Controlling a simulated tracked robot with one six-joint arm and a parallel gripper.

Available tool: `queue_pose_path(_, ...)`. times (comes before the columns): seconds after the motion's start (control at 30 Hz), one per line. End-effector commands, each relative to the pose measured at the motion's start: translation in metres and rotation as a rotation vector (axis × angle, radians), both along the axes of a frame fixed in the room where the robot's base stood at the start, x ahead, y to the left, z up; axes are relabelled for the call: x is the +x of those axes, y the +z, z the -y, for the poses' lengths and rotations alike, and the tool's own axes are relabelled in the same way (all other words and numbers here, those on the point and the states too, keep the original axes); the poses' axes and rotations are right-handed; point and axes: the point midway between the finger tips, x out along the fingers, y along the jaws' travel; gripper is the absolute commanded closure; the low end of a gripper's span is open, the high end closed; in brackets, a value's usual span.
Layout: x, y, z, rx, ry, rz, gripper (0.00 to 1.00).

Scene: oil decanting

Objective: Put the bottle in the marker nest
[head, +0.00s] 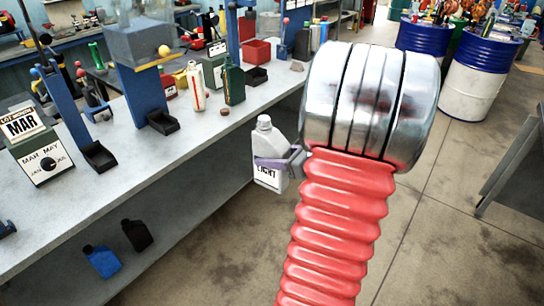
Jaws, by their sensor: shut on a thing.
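A white bottle (265,137) with a grey-white cap and a dark-lettered label is held in my gripper (268,163). The bottle is nearly upright, in the air by the front edge of the bench. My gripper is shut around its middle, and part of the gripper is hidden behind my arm. I cannot tell which thing is the marker nest. Small black open holders stand on the bench: one at the near left (100,157), one below a grey box on a blue post (163,122), and one farther back (257,77).
The grey bench (180,170) has bare room along its front. A green bottle (233,82) and a cream bottle (196,86) stand on it, with a brown cap (225,111) nearby. A blue container (102,261) and a black one (137,235) are below. Drums (474,82) stand behind right.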

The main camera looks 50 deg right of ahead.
Motion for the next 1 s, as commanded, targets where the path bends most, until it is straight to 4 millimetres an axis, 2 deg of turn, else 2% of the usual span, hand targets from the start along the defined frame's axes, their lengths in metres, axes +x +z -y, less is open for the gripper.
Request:
queue_pose_path(0.27, 0.037, -0.014, -0.027, -0.001, 0.107, 0.002, 1.0)
queue_pose_path(0.47, 0.068, -0.031, -0.057, 0.002, 0.2, 0.002, 1.0)
queue_pose_path(0.7, 0.112, -0.06, -0.112, 0.003, 0.343, 0.004, 1.0)
queue_pose_path(1.0, 0.152, -0.097, -0.193, 0.003, 0.518, 0.005, 1.0)
